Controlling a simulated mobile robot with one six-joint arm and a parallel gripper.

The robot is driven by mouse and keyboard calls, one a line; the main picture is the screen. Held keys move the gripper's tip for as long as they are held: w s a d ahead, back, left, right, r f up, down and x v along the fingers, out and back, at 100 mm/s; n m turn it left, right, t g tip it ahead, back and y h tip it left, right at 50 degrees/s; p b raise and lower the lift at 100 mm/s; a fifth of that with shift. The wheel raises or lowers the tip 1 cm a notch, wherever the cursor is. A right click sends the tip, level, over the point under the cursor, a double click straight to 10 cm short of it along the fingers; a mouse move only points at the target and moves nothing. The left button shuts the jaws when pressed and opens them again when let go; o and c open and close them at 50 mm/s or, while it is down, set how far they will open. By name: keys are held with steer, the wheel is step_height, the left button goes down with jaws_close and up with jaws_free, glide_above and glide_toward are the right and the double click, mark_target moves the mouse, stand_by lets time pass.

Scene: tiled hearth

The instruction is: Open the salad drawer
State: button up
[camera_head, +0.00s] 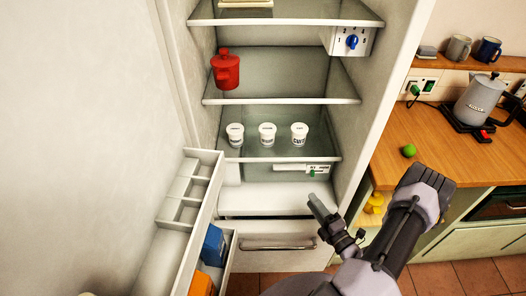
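The fridge stands open. A plain white drawer front (265,201), which looks like the salad drawer, sits at the bottom of the compartment under the lowest glass shelf (250,153). It looks closed. Below it is a lower white panel with a horizontal metal bar handle (278,246). My gripper (318,205) is in front of the right end of the white drawer front, its tip pointing up and left. I cannot tell from this view whether it touches the drawer. Its fingers overlap in the picture, so their opening is not clear, and no held object shows.
The open fridge door with bins (192,205) stands at left, holding a blue carton (213,244) and an orange carton (201,284). Three white cups (267,133) and a red pot (226,70) are on shelves. A wooden counter (440,140) with a kettle (480,100) is at right.

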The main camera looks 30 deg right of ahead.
steer(key=w+d+f+b, duration=0.1)
steer(key=w+b, duration=0.1)
steer(key=w, duration=0.6)
steer(key=w+d+m+h+b, duration=0.1)
steer(key=w+d+b, duration=0.1)
steer(key=w, duration=0.6)
steer(key=shift+w+f+m, duration=0.15)
steer(key=shift+f+m, duration=0.15)
steer(key=shift+f, duration=0.1)
jaws_close()
stand_by(0.4)
